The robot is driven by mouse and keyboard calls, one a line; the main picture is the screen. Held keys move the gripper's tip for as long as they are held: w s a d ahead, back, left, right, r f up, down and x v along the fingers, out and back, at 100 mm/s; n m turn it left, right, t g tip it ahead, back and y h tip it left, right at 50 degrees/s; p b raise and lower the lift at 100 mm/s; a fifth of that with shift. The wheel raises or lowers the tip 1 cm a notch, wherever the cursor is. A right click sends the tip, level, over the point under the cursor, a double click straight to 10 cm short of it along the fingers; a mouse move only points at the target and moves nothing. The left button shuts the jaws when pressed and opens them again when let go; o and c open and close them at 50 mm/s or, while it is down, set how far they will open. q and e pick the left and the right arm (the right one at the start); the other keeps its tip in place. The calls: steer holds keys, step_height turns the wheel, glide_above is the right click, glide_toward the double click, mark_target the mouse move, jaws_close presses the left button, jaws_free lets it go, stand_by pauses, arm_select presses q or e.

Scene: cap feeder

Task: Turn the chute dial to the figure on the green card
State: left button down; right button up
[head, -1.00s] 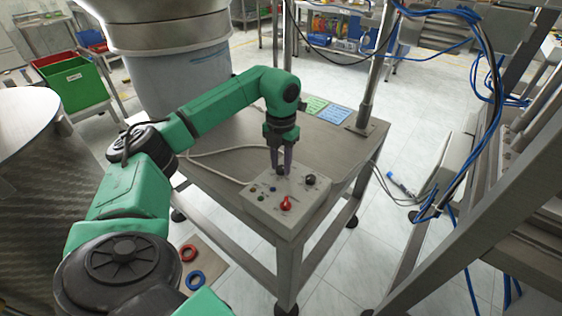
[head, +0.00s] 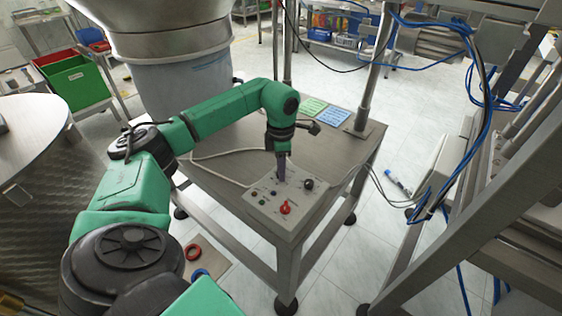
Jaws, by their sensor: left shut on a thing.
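A grey control box (head: 262,207) stands on the metal table. My left gripper (head: 281,181) points down at its back part and is shut on a dial there, which I take as the chute dial; the fingers hide it, so its pointer and figures cannot be read. A black knob (head: 309,184) sits just right of the fingers, and a red knob (head: 285,208) nearer the front; both are apart from the gripper. The green card (head: 314,106) lies flat on the table behind the box; its figure is too small to read. My right gripper is not in view.
A blue card (head: 334,116) lies beside the green one. A metal post (head: 368,85) rises at the table's back right corner. A pale cable (head: 215,155) runs to the box. A large hopper (head: 180,85) stands behind my left arm.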

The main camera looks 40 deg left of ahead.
arm_select(q)
steer(key=m, duration=0.4)
steer(key=shift+r+m+p, duration=0.15)
steer(key=shift+m+p, duration=0.15)
steer(key=shift+p, duration=0.05)
steer(key=m, duration=1.4)
steer(key=c, duration=0.6)
jaws_free()
